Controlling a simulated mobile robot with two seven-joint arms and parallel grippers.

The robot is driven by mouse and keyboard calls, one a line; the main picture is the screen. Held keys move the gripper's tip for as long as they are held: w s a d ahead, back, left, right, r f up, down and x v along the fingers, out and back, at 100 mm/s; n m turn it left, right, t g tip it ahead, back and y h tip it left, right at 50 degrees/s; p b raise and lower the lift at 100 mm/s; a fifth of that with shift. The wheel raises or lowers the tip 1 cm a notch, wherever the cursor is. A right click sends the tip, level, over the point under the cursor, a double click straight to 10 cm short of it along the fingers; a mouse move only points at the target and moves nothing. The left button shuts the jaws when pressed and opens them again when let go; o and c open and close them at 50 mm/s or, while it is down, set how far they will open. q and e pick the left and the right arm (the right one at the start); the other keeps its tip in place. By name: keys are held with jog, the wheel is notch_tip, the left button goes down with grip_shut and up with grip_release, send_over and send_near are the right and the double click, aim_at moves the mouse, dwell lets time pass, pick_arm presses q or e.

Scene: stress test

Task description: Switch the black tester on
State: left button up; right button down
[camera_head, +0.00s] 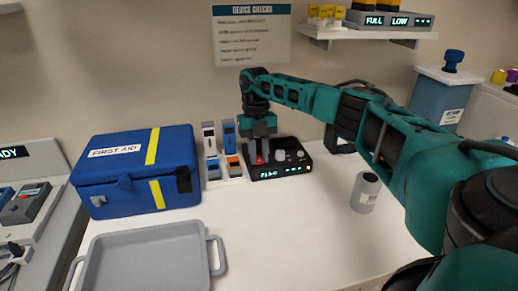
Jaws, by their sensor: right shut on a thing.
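The black tester (293,172) stands on the white table near the wall, in the middle of the view. My right gripper (259,158) reaches down from above onto the left part of the tester. It is shut on a small red part there, mostly hidden between the fingers. My left gripper is not in view.
A blue first aid box (120,175) stands at the left, with a grey tray (150,255) in front. Small upright devices (210,138) stand just left of the tester. A grey cylinder (365,192) stands at the right. The table's middle front is clear.

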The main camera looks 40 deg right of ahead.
jog(key=shift+w+d+r+g, duration=0.1)
jog(key=shift+g, duration=0.3)
jog(key=c, duration=1.2)
grip_release()
jog(key=shift+o, duration=1.2)
notch_tip(320, 180, up, 12)
notch_tip(320, 180, up, 6)
jog(key=p, duration=0.4)
send_over(258, 160)
jog(key=shift+d+r, duration=0.1)
jog(key=shift+r, duration=0.9)
